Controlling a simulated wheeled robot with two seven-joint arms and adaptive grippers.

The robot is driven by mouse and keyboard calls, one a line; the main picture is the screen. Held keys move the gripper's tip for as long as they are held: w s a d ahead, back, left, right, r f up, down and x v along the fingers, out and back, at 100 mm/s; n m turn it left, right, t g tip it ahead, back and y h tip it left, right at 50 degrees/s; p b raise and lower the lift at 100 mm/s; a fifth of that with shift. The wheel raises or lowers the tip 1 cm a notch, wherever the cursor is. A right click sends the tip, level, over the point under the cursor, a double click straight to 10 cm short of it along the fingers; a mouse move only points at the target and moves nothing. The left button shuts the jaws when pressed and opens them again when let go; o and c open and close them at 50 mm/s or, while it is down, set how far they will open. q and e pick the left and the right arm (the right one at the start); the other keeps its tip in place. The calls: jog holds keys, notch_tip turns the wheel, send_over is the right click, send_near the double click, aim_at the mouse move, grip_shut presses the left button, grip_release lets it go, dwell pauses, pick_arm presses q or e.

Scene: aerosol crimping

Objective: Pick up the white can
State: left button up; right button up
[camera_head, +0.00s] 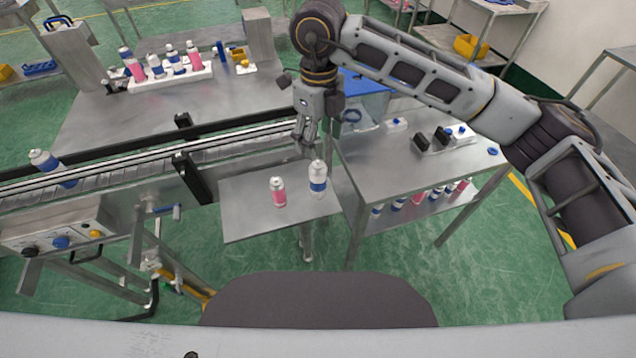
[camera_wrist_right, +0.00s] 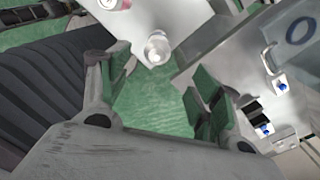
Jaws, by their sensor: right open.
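The white can (camera_head: 317,178) has a blue band and stands upright on a small metal side table (camera_head: 245,210). A shorter pink can (camera_head: 278,192) stands to its left on the same table. My right gripper (camera_head: 305,138) points down, just behind and above the white can, near the conveyor's edge. In the right wrist view the jaws (camera_wrist_right: 160,82) are apart with nothing between them. There the white can (camera_wrist_right: 158,48) shows from above, beyond the fingertips, and the pink can (camera_wrist_right: 113,4) is cut by the top edge. My left gripper is out of view.
A conveyor (camera_head: 110,170) runs behind the side table, with another can (camera_head: 52,168) on its left part. The side table's left half is clear.

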aim_at(318, 161)
jog(key=shift+f, duration=0.15)
notch_tip(318, 161, down, 7)
jog(key=shift+f+p, duration=0.2)
jog(key=shift+p, duration=0.3)
jog(key=shift+f, duration=0.45)
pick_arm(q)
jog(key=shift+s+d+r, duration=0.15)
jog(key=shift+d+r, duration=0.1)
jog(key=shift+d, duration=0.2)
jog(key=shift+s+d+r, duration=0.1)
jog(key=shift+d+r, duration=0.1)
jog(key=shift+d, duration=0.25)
pick_arm(e)
jog(key=shift+f, duration=0.15)
